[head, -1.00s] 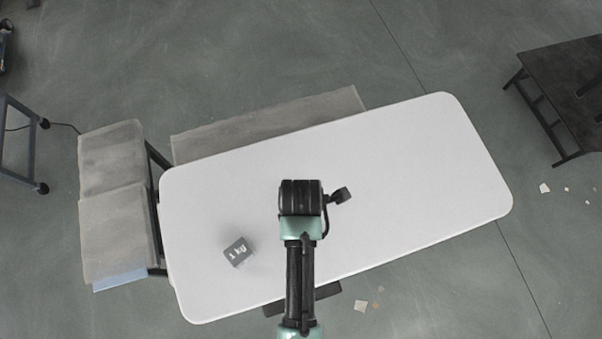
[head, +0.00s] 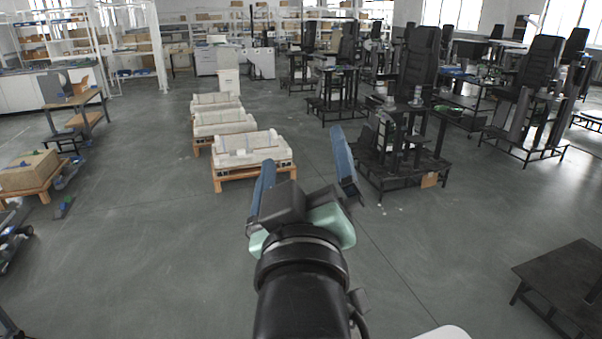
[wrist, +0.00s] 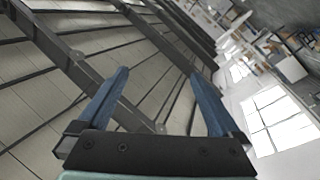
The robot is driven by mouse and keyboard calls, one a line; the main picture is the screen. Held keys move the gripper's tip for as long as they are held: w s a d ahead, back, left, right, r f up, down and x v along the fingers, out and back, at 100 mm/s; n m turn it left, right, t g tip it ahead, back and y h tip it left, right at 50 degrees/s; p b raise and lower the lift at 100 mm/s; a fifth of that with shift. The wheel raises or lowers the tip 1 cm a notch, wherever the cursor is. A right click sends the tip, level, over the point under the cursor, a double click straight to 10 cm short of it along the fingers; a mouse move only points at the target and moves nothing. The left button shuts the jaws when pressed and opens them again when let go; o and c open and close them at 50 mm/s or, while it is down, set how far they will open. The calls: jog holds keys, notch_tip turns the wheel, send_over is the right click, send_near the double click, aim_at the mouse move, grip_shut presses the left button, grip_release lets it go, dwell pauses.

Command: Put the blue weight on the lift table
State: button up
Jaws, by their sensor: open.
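My gripper (head: 303,148) is raised in the middle of the head view, its two blue fingers spread wide apart with nothing between them. In the wrist view my gripper (wrist: 160,75) is also open and empty, pointing up at ceiling beams and windows. Only a rounded corner of a white tabletop (head: 444,333) shows at the bottom edge of the head view. I cannot tell from this corner whether it is the lift table. No blue weight shows in either current view.
A dark low table (head: 570,285) stands at the lower right. Pallets with pale blocks (head: 250,155) stand ahead, left of centre. Black column stands (head: 400,150) fill the right back. A wooden pallet with a box (head: 28,172) is at the left. The grey floor between is open.

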jog(key=s+r+m+t, duration=0.3)
jog(key=s+r, duration=0.3)
jog(key=r, duration=0.3)
jog(key=s+r+m+t, duration=0.3)
jog(key=s+r, duration=0.3)
jog(key=r, duration=0.3)
jog(key=shift+r+t, duration=0.4)
jog(key=shift+t, duration=0.3)
jog(key=shift+w+a+f+b, duration=0.1)
jog(key=shift+f+b, duration=0.4)
jog(key=shift+f, duration=0.05)
